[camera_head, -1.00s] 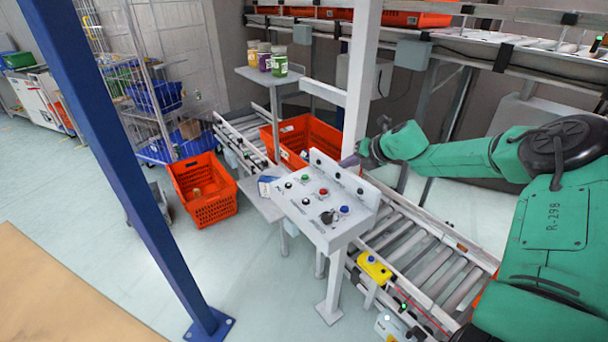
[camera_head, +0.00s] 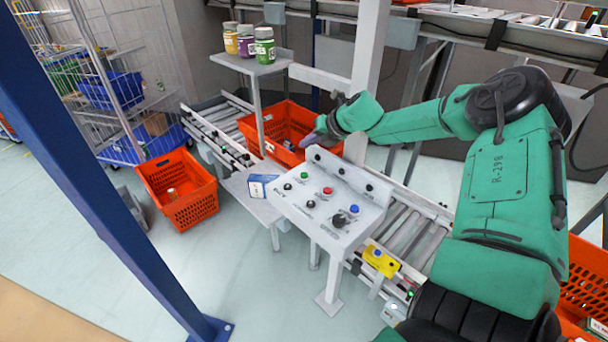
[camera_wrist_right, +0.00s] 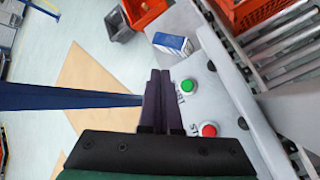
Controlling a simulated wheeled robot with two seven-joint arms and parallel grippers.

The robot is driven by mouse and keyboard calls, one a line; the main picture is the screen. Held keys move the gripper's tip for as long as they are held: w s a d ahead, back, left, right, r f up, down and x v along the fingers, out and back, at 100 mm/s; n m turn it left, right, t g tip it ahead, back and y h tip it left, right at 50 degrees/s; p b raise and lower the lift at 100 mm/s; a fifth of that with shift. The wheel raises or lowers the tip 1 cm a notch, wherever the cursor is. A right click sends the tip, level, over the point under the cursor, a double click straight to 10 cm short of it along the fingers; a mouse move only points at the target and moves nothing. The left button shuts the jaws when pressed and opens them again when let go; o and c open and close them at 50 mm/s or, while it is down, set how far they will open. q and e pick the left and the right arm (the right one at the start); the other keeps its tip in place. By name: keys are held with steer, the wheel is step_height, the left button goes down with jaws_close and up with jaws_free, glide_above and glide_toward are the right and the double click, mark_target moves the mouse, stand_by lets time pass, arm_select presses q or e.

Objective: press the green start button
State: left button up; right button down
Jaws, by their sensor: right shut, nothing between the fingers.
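The green start button (camera_head: 304,175) sits on the sloped top of a white control panel (camera_head: 325,229), left of a red button (camera_head: 327,191). In the right wrist view the green button (camera_wrist_right: 188,87) shows just right of the fingertips, apart from them in the picture. My right gripper (camera_head: 309,141) is over the panel's back edge, above and behind the green button. In the right wrist view my right gripper (camera_wrist_right: 160,73) has its dark fingers together and empty. The gap in height between fingertips and button cannot be told. My left gripper is not in view.
A blue and white box (camera_head: 260,187) stands beside the panel's left end. A raised strip (camera_head: 349,175) with black knobs runs along the panel's back. Orange totes (camera_head: 181,190) and a roller conveyor (camera_head: 405,236) lie around it. A blue post (camera_head: 110,200) stands at left.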

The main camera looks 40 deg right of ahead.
steer(key=b, duration=0.3)
glide_above(306, 176)
step_height(306, 176, down, 4)
steer(key=shift+f, duration=0.15)
step_height(306, 176, down, 4)
steer(key=b, duration=0.3)
steer(key=shift+s+f, duration=0.15)
steer(key=shift+f+b, duration=0.15)
steer(key=shift+b, duration=0.25)
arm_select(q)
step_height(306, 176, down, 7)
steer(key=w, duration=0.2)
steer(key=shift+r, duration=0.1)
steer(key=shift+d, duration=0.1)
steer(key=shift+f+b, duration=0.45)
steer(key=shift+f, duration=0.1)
arm_select(e)
steer(key=shift+f, duration=0.3)
